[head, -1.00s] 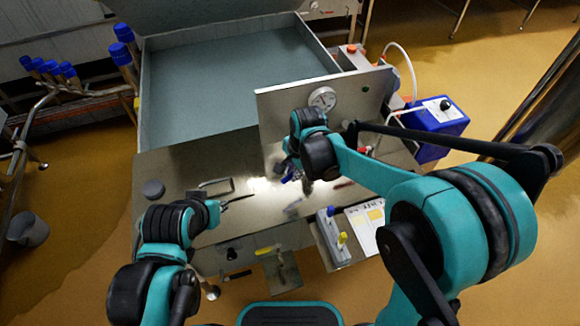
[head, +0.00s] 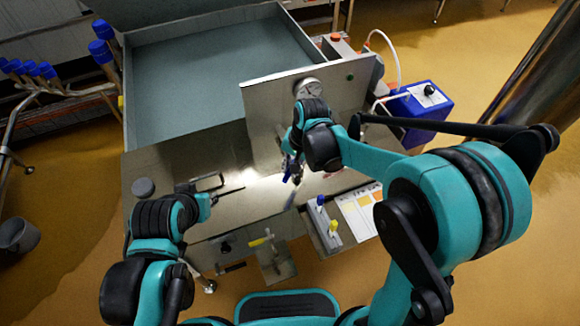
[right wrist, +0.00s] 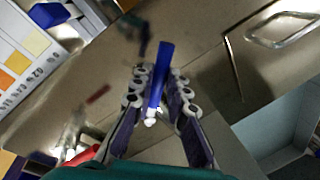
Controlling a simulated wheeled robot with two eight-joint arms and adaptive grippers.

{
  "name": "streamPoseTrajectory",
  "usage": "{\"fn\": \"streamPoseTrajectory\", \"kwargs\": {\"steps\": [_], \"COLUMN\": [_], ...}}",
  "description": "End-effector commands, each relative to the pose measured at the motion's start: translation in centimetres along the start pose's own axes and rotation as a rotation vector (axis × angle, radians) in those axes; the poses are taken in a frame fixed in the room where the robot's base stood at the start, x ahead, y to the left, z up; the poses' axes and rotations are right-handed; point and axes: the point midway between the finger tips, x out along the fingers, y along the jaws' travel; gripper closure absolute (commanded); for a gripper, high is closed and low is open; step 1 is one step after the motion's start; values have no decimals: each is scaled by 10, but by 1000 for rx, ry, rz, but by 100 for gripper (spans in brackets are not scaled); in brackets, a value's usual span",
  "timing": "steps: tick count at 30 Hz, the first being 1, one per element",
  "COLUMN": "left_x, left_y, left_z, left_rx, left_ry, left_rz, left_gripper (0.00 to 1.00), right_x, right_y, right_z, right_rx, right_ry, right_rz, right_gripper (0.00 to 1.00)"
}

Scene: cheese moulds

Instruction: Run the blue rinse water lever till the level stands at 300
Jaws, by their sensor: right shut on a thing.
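The blue lever (right wrist: 164,62) stands between the fingers of my right gripper (right wrist: 160,85) in the right wrist view. The fingers are shut on it from both sides. In the head view my right gripper (head: 292,168) is low in front of the upright steel panel (head: 263,120), and the lever is mostly hidden there. A round white dial (head: 308,86) on the panel is partly covered by my right wrist, and its reading is too small to make out. My left gripper (head: 206,204) is over the counter's left side; its fingers are not clear.
A large open steel vat (head: 215,70) lies behind the counter (head: 160,165). A block with blue and yellow knobs (head: 328,222) and a printed chart (head: 360,210) are at the front right. A wire-framed tool (head: 208,184) lies near my left arm. A blue box (head: 420,110) stands right.

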Motion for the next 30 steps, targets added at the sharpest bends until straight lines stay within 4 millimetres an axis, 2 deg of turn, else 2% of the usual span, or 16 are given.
{"fn": "streamPoseTrajectory", "kwargs": {"steps": [6,7,9,20,23,30], "left_x": [0,0,0,0,0,0], "left_y": [0,0,0,0,0,0], "left_z": [0,0,0,0,0,0], "left_rx": [0,0,0,0,0,0], "left_ry": [0,0,0,0,0,0], "left_rz": [0,0,0,0,0,0], "left_gripper": [76,76,76,76,76,76], "right_x": [0,0,0,-3,-14,-65], "right_y": [0,0,0,0,0,1], "right_z": [0,0,0,0,0,1], "right_rx": [1,1,1,2,3,3], "right_ry": [1,1,1,1,1,0], "right_rz": [1,1,0,0,0,0], "right_gripper": [100,83,64,64,64,64]}}
